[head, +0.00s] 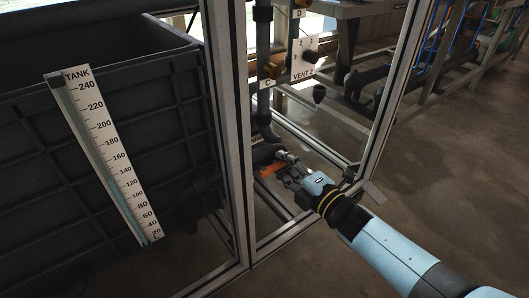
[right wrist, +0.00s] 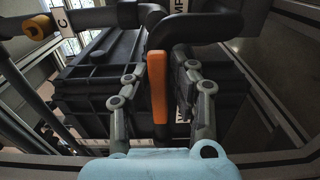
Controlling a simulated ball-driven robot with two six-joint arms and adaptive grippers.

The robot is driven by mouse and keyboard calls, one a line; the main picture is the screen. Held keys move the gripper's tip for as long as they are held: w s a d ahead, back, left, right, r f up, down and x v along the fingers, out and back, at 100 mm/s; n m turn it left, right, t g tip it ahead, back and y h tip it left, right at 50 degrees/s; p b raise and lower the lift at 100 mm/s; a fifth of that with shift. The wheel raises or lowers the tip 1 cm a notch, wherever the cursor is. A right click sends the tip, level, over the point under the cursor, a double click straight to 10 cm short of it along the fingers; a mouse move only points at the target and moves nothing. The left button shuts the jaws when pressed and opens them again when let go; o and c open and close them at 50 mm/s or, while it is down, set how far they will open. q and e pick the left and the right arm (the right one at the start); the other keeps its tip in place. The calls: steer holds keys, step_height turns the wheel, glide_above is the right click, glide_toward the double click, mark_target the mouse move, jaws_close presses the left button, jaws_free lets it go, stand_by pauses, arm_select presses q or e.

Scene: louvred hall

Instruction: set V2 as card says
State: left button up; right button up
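An orange valve lever (head: 271,170) is low inside the metal frame, on dark pipework. It also shows in the right wrist view (right wrist: 158,85), pointing towards my palm. My right gripper (head: 289,170) is at this lever. In the right wrist view my right gripper's (right wrist: 160,75) fingers are apart, one on each side of the lever, with a visible gap on the left. A white label behind the fingers is mostly hidden, so I cannot confirm the lever is V2. A white plate (head: 304,58) reads "VENT" with small numbers. My left gripper is out of view.
A dark ribbed tank (head: 180,110) with a white "TANK" scale (head: 108,150) stands at left. Metal frame posts (head: 233,130) stand close to my right arm. A brass-coloured fitting (head: 271,70) sits above label C. Open floor lies at right.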

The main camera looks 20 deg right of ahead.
steer(key=shift+o, duration=1.4)
steer(key=p+v, duration=0.1)
steer(key=v, duration=0.6)
steer(key=shift+r, duration=0.1)
